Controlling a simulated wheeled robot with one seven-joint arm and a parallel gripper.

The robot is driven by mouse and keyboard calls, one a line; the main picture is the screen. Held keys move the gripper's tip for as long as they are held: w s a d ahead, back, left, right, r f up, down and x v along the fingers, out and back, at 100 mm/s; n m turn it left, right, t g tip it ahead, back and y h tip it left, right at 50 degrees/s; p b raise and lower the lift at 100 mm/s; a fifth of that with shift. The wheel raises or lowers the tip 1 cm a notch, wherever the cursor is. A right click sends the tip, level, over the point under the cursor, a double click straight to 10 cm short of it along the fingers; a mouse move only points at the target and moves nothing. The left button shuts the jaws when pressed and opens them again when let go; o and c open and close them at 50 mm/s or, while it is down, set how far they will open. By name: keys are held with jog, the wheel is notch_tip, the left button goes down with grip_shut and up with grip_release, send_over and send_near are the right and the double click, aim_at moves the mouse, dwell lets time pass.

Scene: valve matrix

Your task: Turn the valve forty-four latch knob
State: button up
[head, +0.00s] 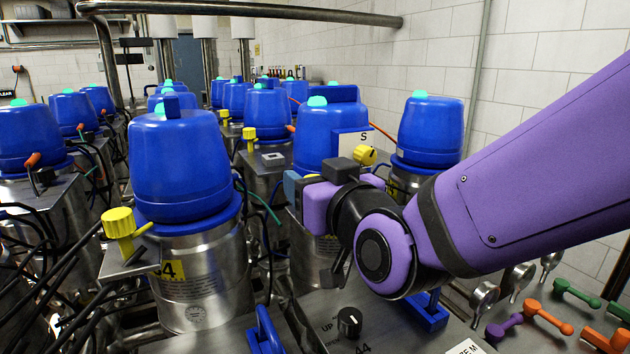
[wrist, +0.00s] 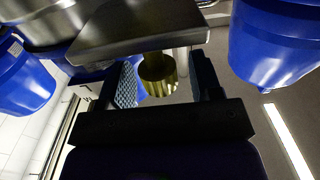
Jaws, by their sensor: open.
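In the wrist view my open gripper (wrist: 165,72) has one finger on each side of a ribbed yellow knob (wrist: 158,76) that sticks out from under a metal plate (wrist: 135,30). A gap shows beside the knob, and I see no clear grip on it. In the head view my gripper (head: 300,188) is in front of a blue-capped valve marked S, with its fingertips partly hidden. A yellow knob (head: 364,155) shows just above my wrist. Another yellow latch knob (head: 118,222) is on the front left valve, whose yellow label (head: 172,270) shows a 4.
Blue-capped steel valves (head: 180,165) stand close on several sides, with cables between them. A panel below my arm carries a black dial (head: 349,322) marked UP and 44, and blue handles (head: 265,332). Coloured levers (head: 548,318) lie at the lower right. A pipe (head: 250,12) crosses above.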

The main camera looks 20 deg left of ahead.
jog(key=c, duration=0.9)
jog(key=shift+c, duration=0.2)
jog(key=shift+t, duration=0.3)
jog(key=shift+m+t+h, duration=1.4)
jog(key=shift+m+h, duration=0.1)
jog(key=shift+h, duration=0.2)
jog(key=shift+r, duration=0.1)
jog(key=o, duration=0.9)
jog(key=shift+o, duration=0.2)
